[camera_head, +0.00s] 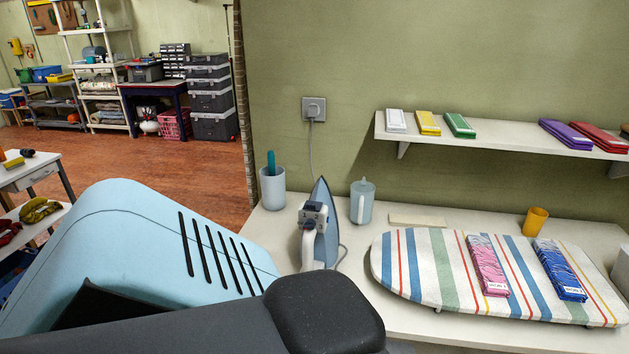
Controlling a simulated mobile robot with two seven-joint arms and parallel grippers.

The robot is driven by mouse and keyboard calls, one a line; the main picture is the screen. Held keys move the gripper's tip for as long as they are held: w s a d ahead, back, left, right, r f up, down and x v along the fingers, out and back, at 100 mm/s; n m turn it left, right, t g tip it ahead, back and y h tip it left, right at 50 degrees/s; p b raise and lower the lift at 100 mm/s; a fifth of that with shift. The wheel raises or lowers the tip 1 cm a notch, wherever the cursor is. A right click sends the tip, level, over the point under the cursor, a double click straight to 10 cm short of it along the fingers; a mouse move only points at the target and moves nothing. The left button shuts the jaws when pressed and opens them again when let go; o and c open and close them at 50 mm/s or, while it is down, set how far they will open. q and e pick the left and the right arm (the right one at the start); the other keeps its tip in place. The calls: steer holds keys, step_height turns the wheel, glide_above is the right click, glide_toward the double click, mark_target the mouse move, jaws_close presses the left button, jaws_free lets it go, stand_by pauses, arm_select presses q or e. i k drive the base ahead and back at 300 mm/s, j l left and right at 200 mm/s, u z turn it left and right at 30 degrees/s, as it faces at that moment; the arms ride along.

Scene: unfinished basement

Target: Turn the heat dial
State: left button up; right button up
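A blue and white iron (327,235) stands upright on its heel on the white table (395,325), tip pointing up. A small dark blue part (315,207) sits on its upper body near the handle; it may be the heat dial, but its marks are too small to read. The iron's cord runs behind it. Neither of my grippers shows in the head view. Parts of my own body cover the lower left and bottom centre, hiding the table's near left edge.
A striped ironing board (403,289) bears a pink pack (488,268) and a blue pack (560,273). A grey jug (362,204), a cup (272,189) and a yellow cup (535,222) stand nearby. A wall shelf (490,139) holds folded cloths. A plugged socket (313,108) is above.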

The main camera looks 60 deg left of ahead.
mark_target(309, 223)
steer(key=k+j+z, duration=0.15)
steer(key=j, duration=0.3)
steer(key=k+j+z, duration=0.15)
steer(key=j, duration=0.3)
steer(key=k+j+z, duration=0.15)
steer(key=k+j, duration=0.15)
steer(key=k+j+z, duration=0.15)
steer(key=j, duration=0.3)
steer(key=k+j, duration=0.75)
steer(key=j, duration=0.3)
steer(key=k+j, duration=0.4)
steer(key=i+j+z, duration=0.05)
steer(key=j, duration=0.1)
